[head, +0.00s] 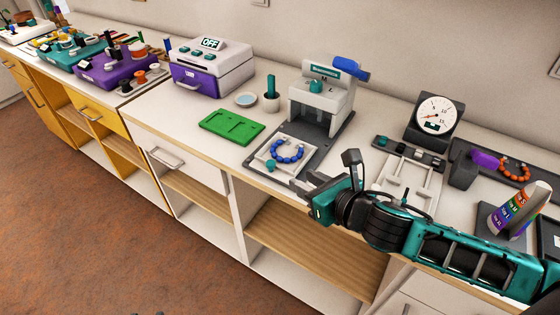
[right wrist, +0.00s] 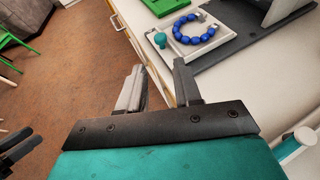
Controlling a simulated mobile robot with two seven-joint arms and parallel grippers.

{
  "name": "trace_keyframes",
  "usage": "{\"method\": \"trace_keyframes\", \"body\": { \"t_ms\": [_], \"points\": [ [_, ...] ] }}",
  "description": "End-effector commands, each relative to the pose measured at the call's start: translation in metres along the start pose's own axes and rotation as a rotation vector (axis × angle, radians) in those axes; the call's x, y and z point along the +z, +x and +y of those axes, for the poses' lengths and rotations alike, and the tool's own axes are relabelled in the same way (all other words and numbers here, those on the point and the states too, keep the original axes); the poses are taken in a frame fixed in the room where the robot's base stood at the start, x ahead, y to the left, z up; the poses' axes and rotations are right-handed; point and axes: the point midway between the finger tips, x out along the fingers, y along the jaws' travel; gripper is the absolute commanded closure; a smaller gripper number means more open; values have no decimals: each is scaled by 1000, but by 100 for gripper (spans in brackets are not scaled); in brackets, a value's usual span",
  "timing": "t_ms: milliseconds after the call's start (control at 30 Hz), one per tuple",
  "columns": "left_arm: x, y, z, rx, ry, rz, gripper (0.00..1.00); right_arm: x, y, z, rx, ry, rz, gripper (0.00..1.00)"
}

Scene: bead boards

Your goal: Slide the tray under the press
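The white square tray (head: 262,153) lies on the dark base plate of the press, in front of the press opening. It holds a ring of blue beads (head: 287,151) and has a teal knob (head: 270,167) at its near corner. The tray also shows at the top of the right wrist view (right wrist: 208,46). The grey-white press (head: 325,93) stands behind it with a blue lever handle. My right gripper (head: 308,185) is open and empty, near the counter's front edge, apart from the tray and knob; its spread fingers show in the right wrist view (right wrist: 158,70). Only dark tips, possibly my left gripper's, show.
A green board (head: 231,126) lies left of the tray. A purple oven (head: 211,70) reading OFF is farther left. A dial scale (head: 435,117) and a white rack (head: 410,176) are to the right.

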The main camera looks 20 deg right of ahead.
Motion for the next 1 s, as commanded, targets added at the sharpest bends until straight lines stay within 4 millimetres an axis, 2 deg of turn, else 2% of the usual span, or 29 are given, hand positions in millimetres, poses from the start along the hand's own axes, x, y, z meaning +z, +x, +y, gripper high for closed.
{"method": "trace_keyframes", "body": {
  "t_ms": [133,233,500,700,833,1000],
  "points": [
    [1,0,0,0,0,0,57,1,7,-1,-1,-32,-2,66],
    [1,1,0,0,0,0,57,2,21,0,-2,-29,-4,66],
    [6,4,0,0,0,0,57,1,76,0,-1,-25,-3,66],
    [7,7,-1,-1,1,4,57,1,108,0,0,-25,-2,66],
    [7,9,-1,-2,1,7,57,0,121,0,0,-27,-1,66],
    [7,10,-1,-3,1,9,57,1,128,0,1,-27,-1,66]
  ]
}}
